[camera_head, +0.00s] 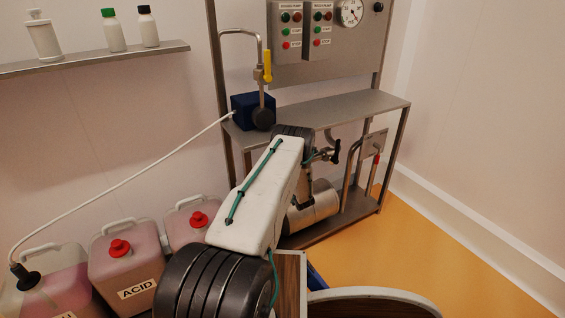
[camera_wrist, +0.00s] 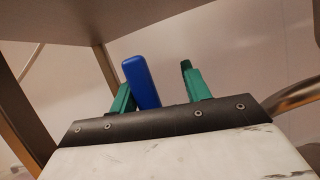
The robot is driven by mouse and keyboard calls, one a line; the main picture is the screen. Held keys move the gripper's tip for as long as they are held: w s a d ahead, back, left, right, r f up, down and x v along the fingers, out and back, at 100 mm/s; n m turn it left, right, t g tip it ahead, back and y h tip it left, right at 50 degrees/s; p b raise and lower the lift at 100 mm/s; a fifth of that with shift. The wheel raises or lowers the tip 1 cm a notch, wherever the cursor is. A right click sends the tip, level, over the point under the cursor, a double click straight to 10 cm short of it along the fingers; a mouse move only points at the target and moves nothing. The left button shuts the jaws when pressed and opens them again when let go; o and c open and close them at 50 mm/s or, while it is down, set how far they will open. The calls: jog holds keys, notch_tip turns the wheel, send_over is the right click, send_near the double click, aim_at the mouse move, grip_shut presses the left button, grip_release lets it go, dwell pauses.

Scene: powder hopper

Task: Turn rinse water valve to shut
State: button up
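In the wrist view my gripper (camera_wrist: 156,82) is open, with its two green fingers well apart. An upright blue handle (camera_wrist: 141,80), apparently the rinse water valve's lever, shows between them. It lies close to the left finger, with a clear gap to the right finger. I cannot tell whether it touches the left finger. The handle's lower end and the valve body are hidden behind the dark gripper edge. In the head view my arm covers the middle of the steel stand, and I cannot make out the blue handle or the fingertips.
The steel stand (camera_head: 372,106) carries a control panel (camera_head: 335,48), a yellow lever (camera_head: 267,66) and a dark blue box (camera_head: 246,108). A red-handled pipe (camera_head: 376,160) stands at right. Canisters, including the acid canister (camera_head: 128,268), stand at lower left. Orange floor (camera_head: 440,240) is clear at right.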

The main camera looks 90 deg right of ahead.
jog(key=shift+w, duration=0.1)
dwell(0.5)
jog(key=v, duration=0.8)
jog(key=shift+w+d+r, duration=0.1)
